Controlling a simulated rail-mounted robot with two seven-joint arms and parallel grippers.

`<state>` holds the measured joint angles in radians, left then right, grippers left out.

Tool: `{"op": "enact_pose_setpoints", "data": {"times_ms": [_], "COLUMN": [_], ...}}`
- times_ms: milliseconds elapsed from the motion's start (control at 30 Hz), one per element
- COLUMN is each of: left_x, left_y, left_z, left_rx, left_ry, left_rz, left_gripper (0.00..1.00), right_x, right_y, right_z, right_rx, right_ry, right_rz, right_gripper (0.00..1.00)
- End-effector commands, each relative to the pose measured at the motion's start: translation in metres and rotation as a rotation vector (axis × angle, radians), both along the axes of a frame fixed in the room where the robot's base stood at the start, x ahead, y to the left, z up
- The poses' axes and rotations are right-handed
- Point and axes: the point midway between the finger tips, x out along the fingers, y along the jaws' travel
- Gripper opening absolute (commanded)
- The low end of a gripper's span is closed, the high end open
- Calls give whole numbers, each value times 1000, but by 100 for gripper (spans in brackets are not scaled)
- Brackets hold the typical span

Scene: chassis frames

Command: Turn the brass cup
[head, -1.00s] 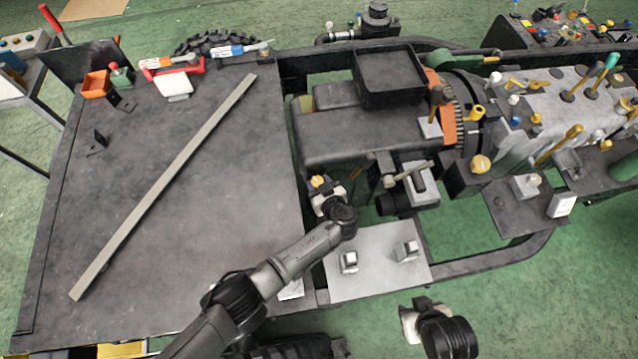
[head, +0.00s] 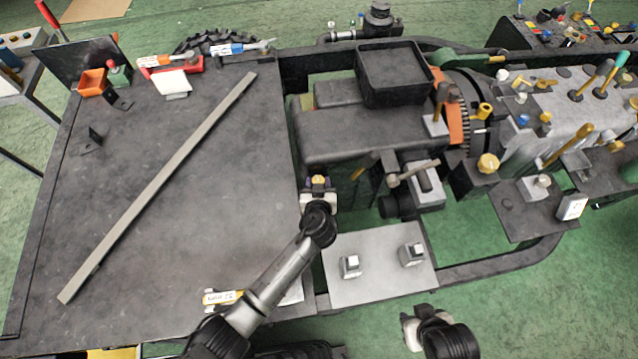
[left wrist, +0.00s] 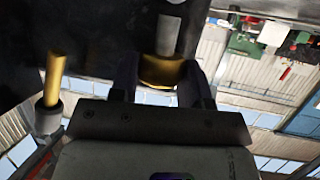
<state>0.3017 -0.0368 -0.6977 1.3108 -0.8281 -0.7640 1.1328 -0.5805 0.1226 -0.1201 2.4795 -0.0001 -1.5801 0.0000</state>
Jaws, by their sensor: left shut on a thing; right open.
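The brass cup (head: 319,180) shows as a small yellow knob at the left side of the dark block, near the right edge of the black deck. My left gripper (head: 318,191) is at it. In the left wrist view the brass cup (left wrist: 161,73) sits between the two fingers of my left gripper (left wrist: 158,82), which is shut on it. A grey pin runs up from the cup into the dark underside. My right gripper (head: 408,328) is open and empty over the green floor at the lower right, apart from the chassis.
A second brass part (left wrist: 54,80) with a grey end hangs left of my fingers in the left wrist view. A light plate (head: 375,285) with two small blocks lies right of my left arm. A long grey bar (head: 160,185) lies across the black deck (head: 210,220).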

Motion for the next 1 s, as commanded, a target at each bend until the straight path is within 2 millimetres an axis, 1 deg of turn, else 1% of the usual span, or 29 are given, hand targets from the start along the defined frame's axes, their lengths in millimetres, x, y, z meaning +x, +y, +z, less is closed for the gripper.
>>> {"op": "enact_pose_setpoints", "data": {"times_ms": [33,100,400,600,1000], "left_x": [0,0,0,1,0], "left_y": [2,3,3,3,3], "left_z": [2,2,1,0,-1], "left_rx": [1,2,1,0,2], "left_ry": [1,2,2,2,3], "left_rz": [-31,-77,-216,-255,-264], "left_gripper": [19,19,20,20,19], "right_x": [0,0,0,0,0], "right_y": [1,1,2,2,-1], "right_z": [5,9,21,24,24], "right_rx": [2,4,7,7,-2], "right_ry": [0,0,-1,-1,-1], "right_rz": [-2,-2,-5,-4,1], "right_gripper": [43,43,43,43,43]}}
